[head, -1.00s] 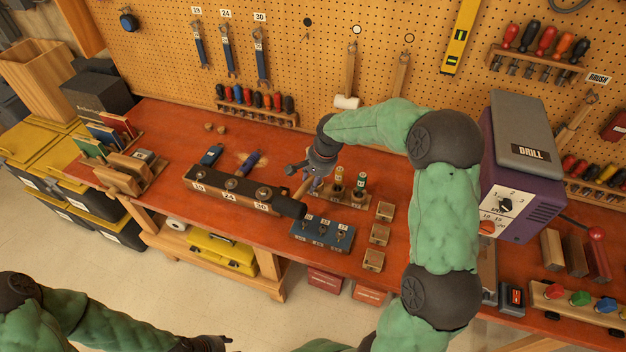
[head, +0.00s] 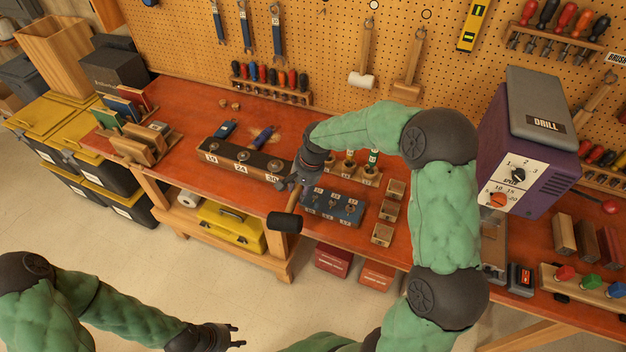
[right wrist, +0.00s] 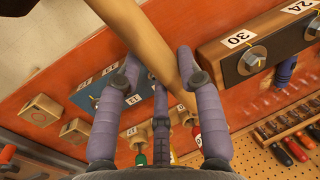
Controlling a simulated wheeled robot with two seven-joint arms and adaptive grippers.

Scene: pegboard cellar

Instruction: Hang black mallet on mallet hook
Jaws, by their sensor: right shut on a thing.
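The black mallet has a black cylindrical head (head: 285,222) and a wooden handle (right wrist: 160,40). My right gripper (head: 295,188) is shut on the handle, with the head hanging lower, in front of the bench edge. In the right wrist view the handle runs between the fingers (right wrist: 158,62); only a dark bit of the head shows at the top left. A bare hook (head: 321,11) is on the pegboard at the top, left of a hanging white mallet (head: 362,78) and a hanging wooden mallet (head: 407,88). My left gripper (head: 237,337) is open and empty at the bottom.
The red bench (head: 185,108) holds a wrench-size block (head: 225,158), a blue block (head: 333,208) and small wooden blocks (head: 389,210). A purple drill (head: 530,150) stands at the right. A screwdriver rack (head: 270,88) is on the pegboard behind.

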